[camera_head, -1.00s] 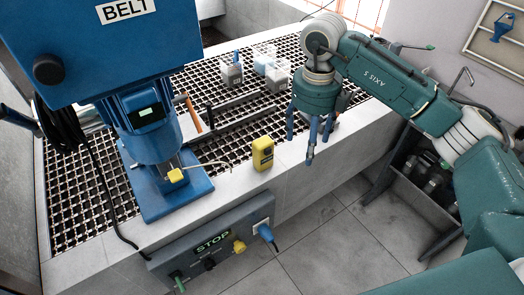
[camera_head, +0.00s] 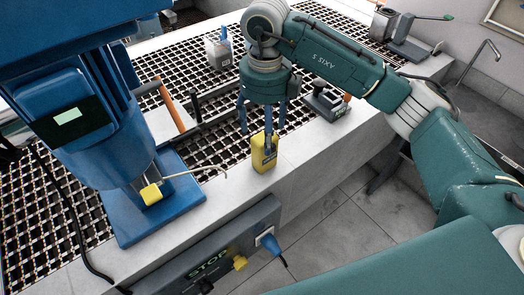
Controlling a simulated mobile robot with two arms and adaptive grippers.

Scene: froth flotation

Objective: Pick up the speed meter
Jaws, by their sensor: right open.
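The speed meter looks to be the small yellow handheld device (camera_head: 262,160) with a dark face, standing upright on the concrete ledge. My right gripper (camera_head: 262,136) comes down over it from above with its blue fingers spread. My left gripper is not in view.
A blue machine (camera_head: 95,130) on a blue base plate stands left, with a thin pale tube reaching toward the yellow device. A grey STOP box (camera_head: 215,262) hangs on the ledge front. A grey container (camera_head: 218,50) stands on the black grating (camera_head: 160,65). A small grey device (camera_head: 327,101) sits right.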

